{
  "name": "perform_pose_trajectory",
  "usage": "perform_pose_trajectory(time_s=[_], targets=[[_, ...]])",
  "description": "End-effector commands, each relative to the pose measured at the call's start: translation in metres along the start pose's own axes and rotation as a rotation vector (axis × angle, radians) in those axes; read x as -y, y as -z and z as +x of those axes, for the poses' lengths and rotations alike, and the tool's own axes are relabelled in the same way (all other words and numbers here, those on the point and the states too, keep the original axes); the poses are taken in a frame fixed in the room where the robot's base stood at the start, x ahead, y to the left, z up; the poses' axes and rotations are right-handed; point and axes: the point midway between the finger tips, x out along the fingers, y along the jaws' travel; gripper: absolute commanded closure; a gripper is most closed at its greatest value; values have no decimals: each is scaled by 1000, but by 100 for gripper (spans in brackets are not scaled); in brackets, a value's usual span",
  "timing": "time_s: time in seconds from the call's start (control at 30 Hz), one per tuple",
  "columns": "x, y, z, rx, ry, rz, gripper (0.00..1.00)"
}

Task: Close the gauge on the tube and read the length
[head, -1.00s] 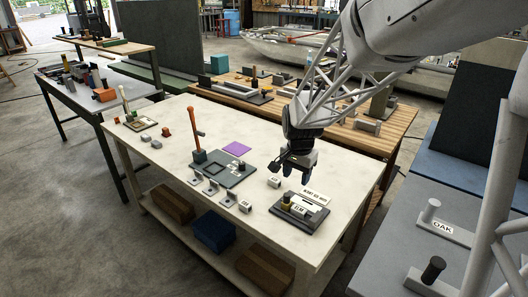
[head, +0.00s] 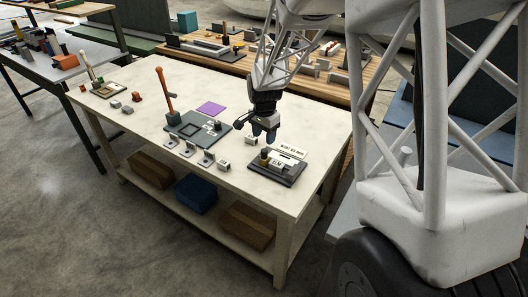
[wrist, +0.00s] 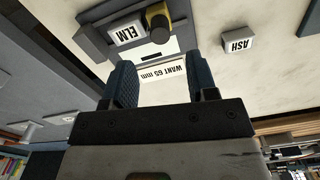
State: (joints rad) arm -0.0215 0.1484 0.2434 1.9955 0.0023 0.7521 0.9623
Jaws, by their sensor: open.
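A dark flat fixture with a block labelled ELM (head: 279,163) stands near the bench's right end; I take it for the gauge. The ELM block also shows in the wrist view (wrist: 128,32). A white card reading WANT 65 mm (wrist: 163,76) lies beside the fixture, at the fixture's far side in the head view. My gripper (head: 264,137) is open and empty, above the bench just beyond the fixture, touching nothing. Its two fingers (wrist: 163,84) frame the card.
A small block labelled ASH (wrist: 238,42) sits on the bench beside the fixture. A dark tray (head: 190,130), an orange-handled upright (head: 166,93) and several grey pieces stand to the left. A purple square (head: 211,108) lies flat.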

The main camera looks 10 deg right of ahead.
Motion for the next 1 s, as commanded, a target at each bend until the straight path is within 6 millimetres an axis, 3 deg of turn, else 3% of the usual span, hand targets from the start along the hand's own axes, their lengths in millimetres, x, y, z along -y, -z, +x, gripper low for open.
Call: perform_pose_trajectory(time_s=[0.27,0.8,1.0], targets=[[0,0,10,1,-2,0,47],[0,0,67,1,-1,0,47],[0,0,76,0,0,-1,47]])
